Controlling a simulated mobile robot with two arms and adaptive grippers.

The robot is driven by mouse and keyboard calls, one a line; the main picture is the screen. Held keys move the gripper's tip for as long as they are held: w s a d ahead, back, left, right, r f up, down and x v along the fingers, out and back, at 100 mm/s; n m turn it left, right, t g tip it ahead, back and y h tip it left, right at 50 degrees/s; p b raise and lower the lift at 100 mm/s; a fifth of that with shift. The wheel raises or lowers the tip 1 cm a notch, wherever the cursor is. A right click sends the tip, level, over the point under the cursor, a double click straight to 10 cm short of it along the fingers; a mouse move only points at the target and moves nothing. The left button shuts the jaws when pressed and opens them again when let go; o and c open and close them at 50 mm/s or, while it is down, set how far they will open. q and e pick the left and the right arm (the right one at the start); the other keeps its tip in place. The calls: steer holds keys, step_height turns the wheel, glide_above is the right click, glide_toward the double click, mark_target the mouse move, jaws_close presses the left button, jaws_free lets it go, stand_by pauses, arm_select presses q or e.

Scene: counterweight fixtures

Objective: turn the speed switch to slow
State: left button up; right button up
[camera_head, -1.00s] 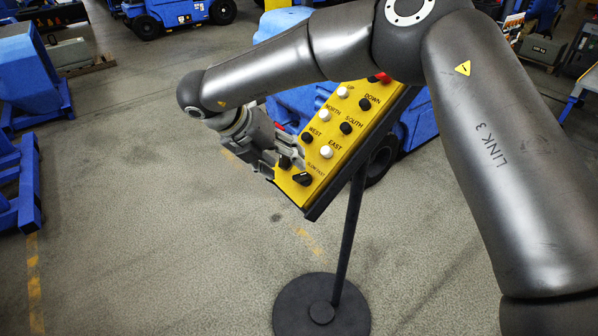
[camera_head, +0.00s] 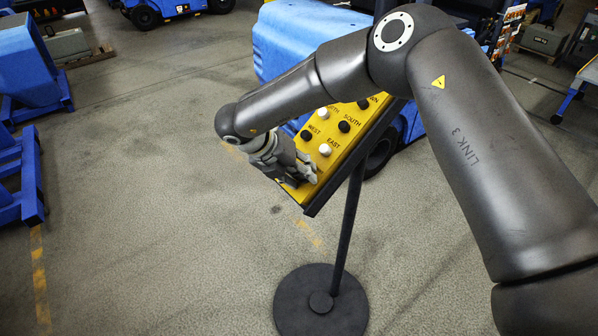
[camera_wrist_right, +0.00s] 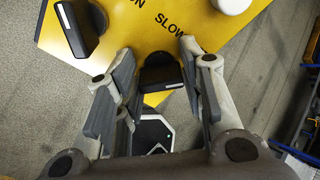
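The yellow control panel (camera_head: 345,122) sits tilted on a black stand. My right gripper (camera_head: 302,175) is at its lower end and hides the switches there in the head view. In the right wrist view, the black speed switch (camera_wrist_right: 160,74) lies below the printed word SLOW. My right gripper (camera_wrist_right: 157,78) is open, with one finger on each side of this switch and a visible gap to each. Another black switch (camera_wrist_right: 76,28) with a pale line stands to the left, outside the fingers. My left gripper is in neither view.
A white button (camera_wrist_right: 231,4) is above right of the fingers. The stand's round base (camera_head: 320,305) is on the floor below the panel. A blue machine (camera_head: 300,45) stands behind the panel.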

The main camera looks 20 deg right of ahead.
steer(key=c, duration=0.5)
steer(key=shift+o, duration=0.2)
steer(key=n+b, duration=0.3)
steer(key=shift+f, duration=0.25)
steer(key=n+b, duration=0.2)
steer(key=n, duration=0.1)
steer(key=shift+n+h, duration=0.3)
steer(key=shift+n, duration=0.1)
steer(key=n+b, duration=0.2)
steer(key=n, duration=0.2)
steer(key=shift+r+n, duration=0.1)
steer(key=shift+n, duration=0.2)
steer(key=n, duration=0.4)
steer(key=shift+a+r+t+h+b, duration=0.1)
steer(key=shift+t+h+b, duration=0.2)
steer(key=shift+b, duration=0.1)
steer(key=shift+n, duration=0.4)
